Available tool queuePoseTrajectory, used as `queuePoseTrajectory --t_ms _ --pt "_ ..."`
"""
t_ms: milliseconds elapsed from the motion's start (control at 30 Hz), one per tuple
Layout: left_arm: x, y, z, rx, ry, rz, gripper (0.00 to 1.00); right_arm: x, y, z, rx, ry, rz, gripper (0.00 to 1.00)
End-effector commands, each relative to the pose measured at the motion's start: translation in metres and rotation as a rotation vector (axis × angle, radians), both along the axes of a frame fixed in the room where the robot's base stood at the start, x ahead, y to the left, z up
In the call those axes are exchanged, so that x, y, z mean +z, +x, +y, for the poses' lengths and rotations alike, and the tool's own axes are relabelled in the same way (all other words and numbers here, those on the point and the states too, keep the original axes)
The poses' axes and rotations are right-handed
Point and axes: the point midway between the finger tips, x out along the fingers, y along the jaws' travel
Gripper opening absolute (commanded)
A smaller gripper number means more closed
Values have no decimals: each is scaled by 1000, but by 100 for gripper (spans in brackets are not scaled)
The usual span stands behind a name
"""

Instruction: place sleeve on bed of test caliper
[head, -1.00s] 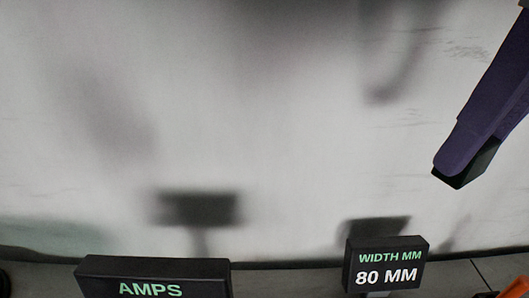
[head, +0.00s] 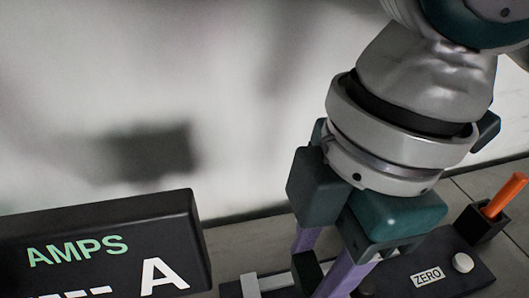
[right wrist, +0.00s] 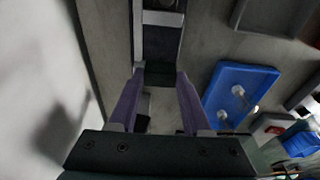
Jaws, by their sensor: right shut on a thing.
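My right gripper (head: 318,272) comes down from the upper right in the head view, with its purple fingers pointing down. It is shut on a small dark block, the sleeve (right wrist: 158,75), at its fingertips in the right wrist view. The test caliper is a dark unit with pale bars (right wrist: 138,32); its dark base (head: 450,262) has a ZERO label and a pale button. The sleeve is at the near end of the pale bars in the wrist view. I cannot tell whether it touches the bed. My left gripper is not in view.
The AMPS display (head: 100,250) stands at the lower left. An orange-handled tool (head: 505,195) stands in a black holder at the right. The wrist view shows a blue tray (right wrist: 222,72) with a few metal parts and a dark grey tray (right wrist: 240,15). A pale wall is behind.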

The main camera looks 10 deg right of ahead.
Motion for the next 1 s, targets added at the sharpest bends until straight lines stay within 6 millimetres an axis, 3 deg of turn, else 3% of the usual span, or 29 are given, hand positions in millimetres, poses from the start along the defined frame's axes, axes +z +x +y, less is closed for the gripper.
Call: queuePoseTrajectory --t_ms 33,100,367,600,967,1000 --pt "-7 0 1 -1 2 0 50 -18 -1 -1 -2 -2 5 0" --pt "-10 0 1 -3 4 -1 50 -31 -1 -1 -3 -1 3 0" --pt "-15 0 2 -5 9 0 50 -53 0 0 -1 0 1 0" --pt "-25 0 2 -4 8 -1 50 -89 0 0 -2 0 1 0" --pt "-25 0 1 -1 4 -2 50 -93 0 0 -1 0 -1 0" --pt "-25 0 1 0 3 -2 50 -93 0 0 -1 0 -1 50"
